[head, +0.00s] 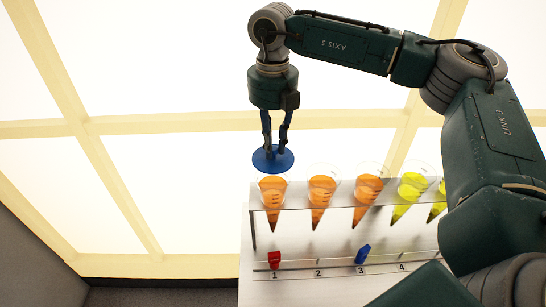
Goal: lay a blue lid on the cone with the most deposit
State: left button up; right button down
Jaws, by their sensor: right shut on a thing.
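My right gripper (276,148) is shut on a round blue lid (261,162). The lid appears just above the rim of the leftmost orange cone (272,190), with a narrow gap in the picture. To its right stand a second orange cone (321,189), a third orange cone (367,191), a yellow cone (411,189) and another yellow cone (437,209), partly hidden by my right arm. The orange cones show darker tips; the deposit amounts are too small to compare surely. My left gripper is out of view.
A red piece (274,260) is at 1 and a blue piece (362,254) at 3. The space left of the rack is free.

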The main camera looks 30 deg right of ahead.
jog(key=shift+f, duration=0.8)
notch_tip(320, 180, down, 3)
jog(key=shift+f+p, duration=0.15)
jog(key=shift+p, duration=0.55)
jog(key=shift+f, duration=0.55)
jog(key=shift+f, duration=0.1)
jog(key=c, duration=1.6)
grip_release()
